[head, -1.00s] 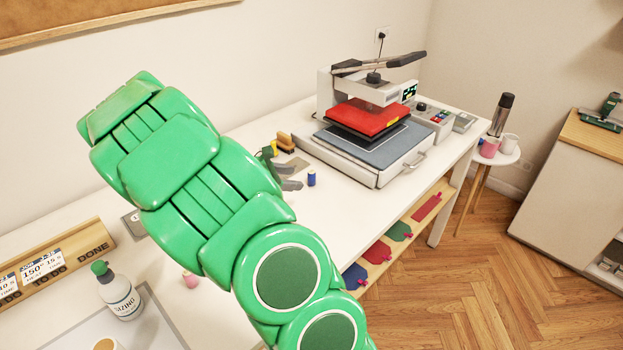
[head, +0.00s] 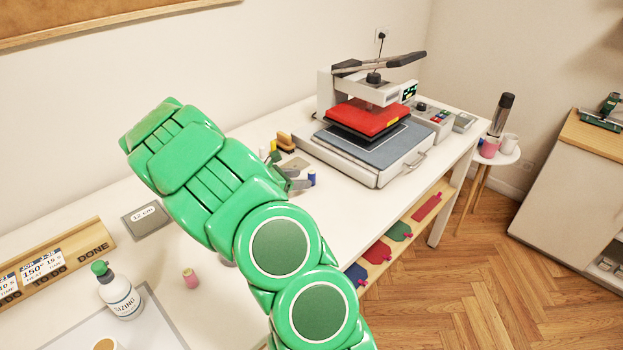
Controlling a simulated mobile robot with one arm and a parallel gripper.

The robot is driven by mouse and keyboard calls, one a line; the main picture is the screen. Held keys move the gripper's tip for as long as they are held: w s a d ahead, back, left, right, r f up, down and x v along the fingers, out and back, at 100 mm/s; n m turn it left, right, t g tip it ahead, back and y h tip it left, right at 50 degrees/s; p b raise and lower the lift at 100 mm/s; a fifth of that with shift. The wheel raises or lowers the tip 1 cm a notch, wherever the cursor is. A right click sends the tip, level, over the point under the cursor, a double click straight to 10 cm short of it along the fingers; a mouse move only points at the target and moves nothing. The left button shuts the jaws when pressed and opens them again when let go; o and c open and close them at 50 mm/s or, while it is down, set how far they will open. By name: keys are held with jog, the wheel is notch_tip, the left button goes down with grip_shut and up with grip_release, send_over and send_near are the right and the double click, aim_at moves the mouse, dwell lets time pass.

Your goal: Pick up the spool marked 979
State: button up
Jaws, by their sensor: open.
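A small blue spool (head: 312,177) stands upright on the white table, left of the heat press. A pink spool (head: 190,279) stands nearer the front, left of my arm. A yellow spool (head: 273,146) shows behind my gripper. No number is readable on any spool, so I cannot tell which is marked 979. My gripper (head: 303,184) is open, with its grey fingers pointing right, close beside the blue spool. I cannot tell whether the fingers are around it or touching it. My green arm hides part of the table.
The heat press (head: 370,140) with a red platen stands at the back right. A wooden holder (head: 286,142) is behind my gripper. A white bottle with a green cap (head: 121,297) and a wooden job rack (head: 60,262) stand at the left. A grey plate marked 12 cm (head: 146,217) lies behind the pink spool.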

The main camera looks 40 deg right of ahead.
aim_at(312, 178)
jog(key=shift+w+f+x, duration=0.1)
jog(key=shift+w+x, duration=0.05)
jog(key=shift+x, duration=1)
jog(key=shift+w+f+x, duration=0.1)
jog(key=shift+w+x, duration=0.05)
jog(key=shift+x, duration=1)
jog(key=shift+c, duration=0.3)
grip_shut()
